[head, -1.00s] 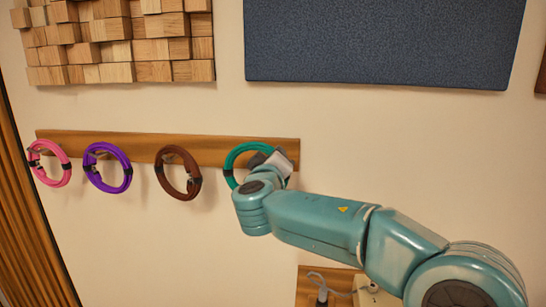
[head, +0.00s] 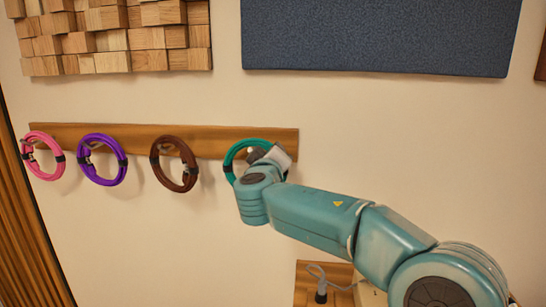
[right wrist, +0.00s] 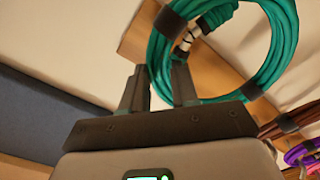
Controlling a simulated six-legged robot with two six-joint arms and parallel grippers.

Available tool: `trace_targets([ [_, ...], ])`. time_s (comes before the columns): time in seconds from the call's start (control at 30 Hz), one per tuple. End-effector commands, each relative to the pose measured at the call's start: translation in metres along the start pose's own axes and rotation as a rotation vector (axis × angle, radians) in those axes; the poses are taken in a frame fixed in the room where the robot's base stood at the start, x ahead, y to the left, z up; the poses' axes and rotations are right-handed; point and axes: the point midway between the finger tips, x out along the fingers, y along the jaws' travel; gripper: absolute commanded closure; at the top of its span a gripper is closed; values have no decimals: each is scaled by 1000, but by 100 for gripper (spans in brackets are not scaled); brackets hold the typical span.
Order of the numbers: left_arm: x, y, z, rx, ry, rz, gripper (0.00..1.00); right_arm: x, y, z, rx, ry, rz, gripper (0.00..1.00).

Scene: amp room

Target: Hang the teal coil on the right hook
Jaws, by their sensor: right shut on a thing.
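The teal coil (head: 231,165) is at the right end of the wooden hook board (head: 215,150), in front of it. My right gripper (head: 268,156) is at the coil's right side and covers part of it. In the right wrist view, the gripper's fingers (right wrist: 158,76) are shut on the near edge of the teal coil (right wrist: 286,42), which has dark bands and a silver connector. The right hook is hidden behind the coil and gripper, so I cannot tell whether the coil rests on it. My left gripper is out of view.
Pink (head: 62,150), purple (head: 122,160) and brown (head: 155,160) coils hang along the board to the left. A blue-grey panel (head: 380,35) and wooden blocks (head: 110,40) are on the wall above. A wooden surface with a cable (head: 322,292) is below. The wall under the coils is clear.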

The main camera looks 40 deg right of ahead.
Motion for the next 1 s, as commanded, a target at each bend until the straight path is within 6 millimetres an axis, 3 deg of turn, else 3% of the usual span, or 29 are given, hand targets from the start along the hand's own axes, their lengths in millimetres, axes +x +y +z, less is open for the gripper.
trace_targets([
  [0.47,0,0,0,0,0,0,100,0,1,-1,1,1,2,100],
  [0.5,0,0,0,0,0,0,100,0,1,-1,1,1,2,65],
  [0.57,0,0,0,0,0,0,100,0,1,-1,1,1,2,45],
  [0.6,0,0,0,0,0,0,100,0,1,-1,1,1,2,42],
  [0.87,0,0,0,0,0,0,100,-1,0,0,0,0,-1,42],
  [1.0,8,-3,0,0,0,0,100,-13,-2,1,2,4,-1,42],
])
